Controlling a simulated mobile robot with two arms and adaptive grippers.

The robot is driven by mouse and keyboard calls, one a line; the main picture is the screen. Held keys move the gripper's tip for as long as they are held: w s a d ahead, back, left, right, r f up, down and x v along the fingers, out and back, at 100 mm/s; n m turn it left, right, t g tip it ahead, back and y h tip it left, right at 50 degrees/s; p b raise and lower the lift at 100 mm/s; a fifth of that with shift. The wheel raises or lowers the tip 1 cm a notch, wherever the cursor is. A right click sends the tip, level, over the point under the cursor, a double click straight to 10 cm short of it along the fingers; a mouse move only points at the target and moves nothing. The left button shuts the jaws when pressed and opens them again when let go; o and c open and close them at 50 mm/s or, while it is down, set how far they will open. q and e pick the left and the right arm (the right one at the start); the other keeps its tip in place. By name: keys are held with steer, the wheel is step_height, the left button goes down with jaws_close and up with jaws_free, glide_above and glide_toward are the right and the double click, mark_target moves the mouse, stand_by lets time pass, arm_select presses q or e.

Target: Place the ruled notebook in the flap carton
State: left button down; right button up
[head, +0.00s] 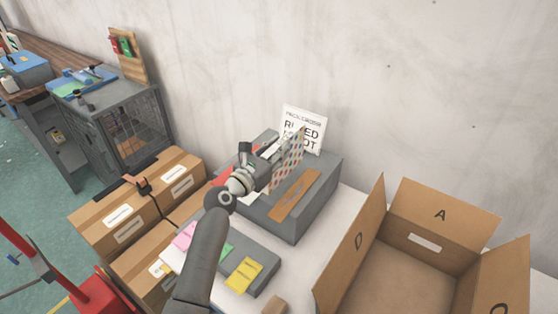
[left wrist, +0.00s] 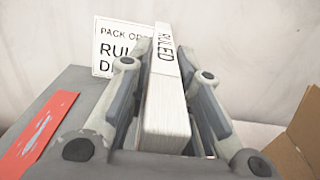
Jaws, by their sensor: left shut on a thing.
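The ruled notebook (head: 291,147) is thin, with a dotted cover, and stands upright in the fingers of my left gripper (head: 272,158). In the left wrist view my left gripper (left wrist: 166,85) is shut on the notebook, its fingers on both sides of the white spine (left wrist: 164,110) marked RULED. In the head view they are over the grey block (head: 325,183); I cannot tell whether the notebook touches it. The flap carton (head: 440,214) stands open to the right, flaps spread and lettered. Its visible inside looks empty. My right gripper is not in view.
A white sign (head: 314,134) stands behind the grey block. A lower grey tray (head: 265,285) holds coloured cards, including a yellow one (head: 244,274). Taped cartons (head: 135,212) stand left. Bare white table (head: 318,243) lies between block and flap carton.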

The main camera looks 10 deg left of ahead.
arm_select(q)
steer(key=f, duration=0.2)
steer(key=f+b, duration=0.1)
steer(key=shift+w+d+f, duration=0.1)
steer(key=shift+w+f, duration=0.2)
steer(key=shift+f, duration=0.05)
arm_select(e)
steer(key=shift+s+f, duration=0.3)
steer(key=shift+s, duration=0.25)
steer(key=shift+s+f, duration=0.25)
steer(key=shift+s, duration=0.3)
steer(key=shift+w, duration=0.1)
arm_select(q)
steer(key=shift+f, duration=0.2)
steer(key=c, duration=1.3)
jaws_free()
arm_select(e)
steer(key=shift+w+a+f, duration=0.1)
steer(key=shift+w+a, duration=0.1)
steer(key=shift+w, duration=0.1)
arm_select(q)
steer(key=shift+r, duration=0.1)
